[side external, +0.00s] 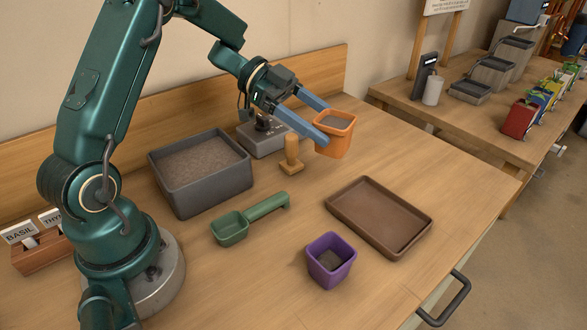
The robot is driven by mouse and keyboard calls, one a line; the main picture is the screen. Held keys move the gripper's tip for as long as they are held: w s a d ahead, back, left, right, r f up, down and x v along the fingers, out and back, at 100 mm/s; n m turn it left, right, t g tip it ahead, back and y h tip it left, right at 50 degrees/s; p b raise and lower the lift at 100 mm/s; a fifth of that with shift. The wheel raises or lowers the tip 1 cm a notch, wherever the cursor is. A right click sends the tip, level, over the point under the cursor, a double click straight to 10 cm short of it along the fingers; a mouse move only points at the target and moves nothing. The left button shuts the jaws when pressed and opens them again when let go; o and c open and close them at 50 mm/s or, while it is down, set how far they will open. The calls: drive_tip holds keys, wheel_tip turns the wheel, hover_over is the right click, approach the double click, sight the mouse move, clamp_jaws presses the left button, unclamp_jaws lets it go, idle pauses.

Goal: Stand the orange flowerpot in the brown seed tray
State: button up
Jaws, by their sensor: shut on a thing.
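The orange flowerpot (337,138) is a square, tapered pot, upright, between the fingers of my gripper (325,124). My gripper is shut on it near its rim. The pot appears to be held above the table, behind the brown seed tray; the exact height is hard to tell. The brown seed tray (343,220) is a shallow rectangular tray lying flat on the table at right of centre. It is empty. The far finger is partly hidden by the pot.
A purple pot (331,262) stands just left of the tray's near end. A green scoop (248,219), a wooden tamper (291,155) and a grey soil bin (205,190) are further left. A drawer handle (446,300) juts out at the front edge. Table right of the tray is clear.

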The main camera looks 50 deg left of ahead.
drive_tip(key=w+a, duration=0.2)
hover_over(366, 212)
wheel_tip(366, 212, down, 8)
drive_tip(key=shift+f, duration=0.1)
drive_tip(key=shift+f+t, duration=0.3)
drive_tip(key=shift+f, duration=1.55)
drive_tip(key=shift+f, duration=0.2)
drive_tip(key=o, duration=1.3)
